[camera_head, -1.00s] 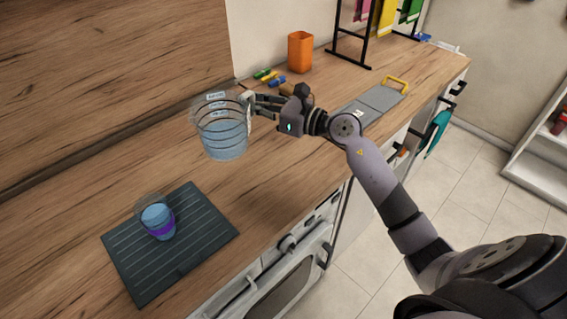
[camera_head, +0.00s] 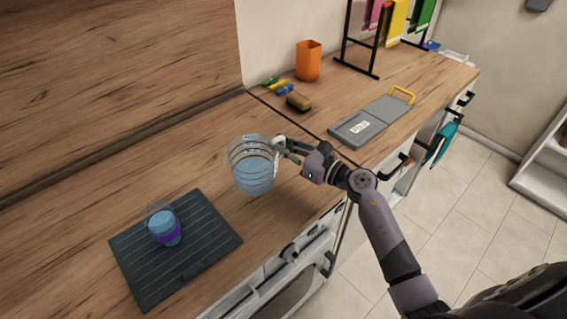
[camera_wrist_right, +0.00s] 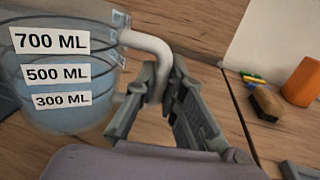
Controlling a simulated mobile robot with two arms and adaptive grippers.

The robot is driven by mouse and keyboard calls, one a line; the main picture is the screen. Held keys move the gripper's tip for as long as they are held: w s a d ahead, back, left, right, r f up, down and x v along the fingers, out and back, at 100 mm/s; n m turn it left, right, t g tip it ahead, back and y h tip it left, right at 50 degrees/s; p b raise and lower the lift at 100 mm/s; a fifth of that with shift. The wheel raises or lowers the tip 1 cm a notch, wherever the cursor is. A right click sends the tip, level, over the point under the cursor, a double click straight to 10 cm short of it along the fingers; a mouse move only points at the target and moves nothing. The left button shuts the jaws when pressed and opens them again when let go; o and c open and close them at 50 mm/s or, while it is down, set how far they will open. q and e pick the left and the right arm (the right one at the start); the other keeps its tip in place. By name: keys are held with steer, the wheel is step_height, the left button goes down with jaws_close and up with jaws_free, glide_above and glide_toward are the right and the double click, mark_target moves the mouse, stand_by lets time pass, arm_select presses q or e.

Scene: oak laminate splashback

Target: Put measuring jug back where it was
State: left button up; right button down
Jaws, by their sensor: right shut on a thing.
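The clear measuring jug (camera_head: 254,172) holds blue liquid and is upright over the wooden worktop, right of the dark ribbed mat. I cannot tell whether its base touches the wood. My right gripper (camera_head: 281,147) is shut on the jug's white handle, on the jug's right side. In the right wrist view the jug (camera_wrist_right: 62,75) shows labels for 700, 500 and 300 ML, and the handle passes between the fingers of the gripper (camera_wrist_right: 160,100). My left gripper is not in view.
A cup of blue liquid with a purple band (camera_head: 164,226) stands on the dark mat (camera_head: 205,268). Bare wood surrounds the jug.

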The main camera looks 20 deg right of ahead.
steer(key=shift+f, duration=2.65)
steer(key=shift+f+b, duration=0.1)
steer(key=shift+b, duration=0.2)
steer(key=shift+f, duration=0.1)
steer(key=c, duration=1.7)
jaws_free()
steer(key=shift+r, duration=0.2)
steer(key=b+v, duration=0.1)
steer(key=v, duration=0.4)
steer(key=b+v, duration=0.2)
steer(key=v, duration=0.4)
steer(key=shift+s+d+f, duration=0.1)
steer(key=shift+s+f, duration=0.1)
steer(key=shift+f, duration=0.05)
steer(key=shift+s+d+r, duration=0.15)
steer(key=shift+s+d, duration=0.05)
steer(key=shift+s, duration=0.1)
